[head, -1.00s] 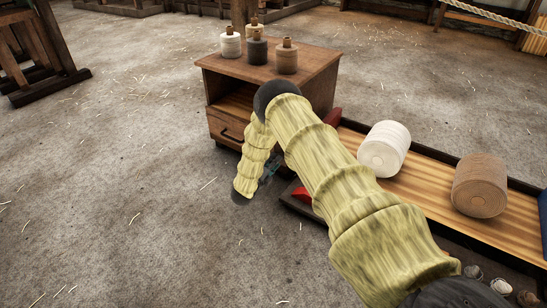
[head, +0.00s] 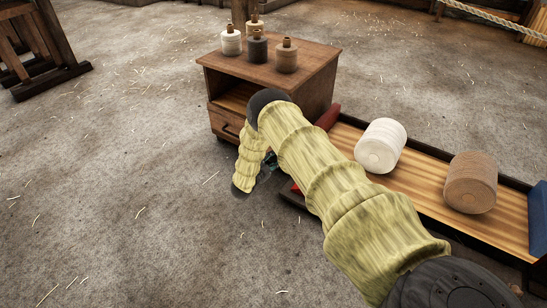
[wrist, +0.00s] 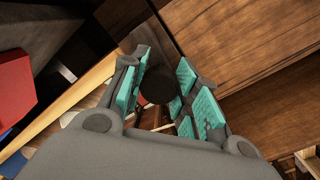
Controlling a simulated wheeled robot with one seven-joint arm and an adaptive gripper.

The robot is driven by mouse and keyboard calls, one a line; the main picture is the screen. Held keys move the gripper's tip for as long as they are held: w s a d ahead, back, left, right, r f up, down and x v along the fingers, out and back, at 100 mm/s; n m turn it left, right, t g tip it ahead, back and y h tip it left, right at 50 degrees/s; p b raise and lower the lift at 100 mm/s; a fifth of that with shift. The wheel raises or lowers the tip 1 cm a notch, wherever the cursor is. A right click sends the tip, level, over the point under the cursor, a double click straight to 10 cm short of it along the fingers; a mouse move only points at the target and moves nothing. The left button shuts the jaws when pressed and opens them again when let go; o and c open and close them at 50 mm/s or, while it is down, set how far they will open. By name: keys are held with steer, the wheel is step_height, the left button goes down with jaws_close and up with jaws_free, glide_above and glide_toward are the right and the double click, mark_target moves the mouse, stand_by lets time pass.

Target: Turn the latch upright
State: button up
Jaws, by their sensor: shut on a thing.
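My gripper (head: 268,163) is low beside the front right of the wooden cabinet (head: 307,62), mostly hidden behind my arm in the head view. In the wrist view my gripper (wrist: 160,88) has teal pads on both sides of a dark, round-ended piece (wrist: 156,86), which looks like the latch's handle. The pads are closed in on it. The latch's tilt cannot be told from this angle, and the latch is hidden in the head view. The cabinet's brown wood (wrist: 265,90) fills the right of the wrist view.
A low wooden tray (head: 425,190) with dark edges runs right of the cabinet, holding a white spool (head: 380,146) and a brown spool (head: 471,182). Several small spools stand on the cabinet.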

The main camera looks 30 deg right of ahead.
steer(key=shift+a+n, duration=0.1)
steer(key=shift+n, duration=0.5)
steer(key=o, duration=0.9)
steer(key=shift+w+a, duration=0.1)
steer(key=shift+c, duration=0.2)
steer(key=shift+o, duration=0.9)
steer(key=v, duration=1.1)
steer(key=shift+a, duration=0.3)
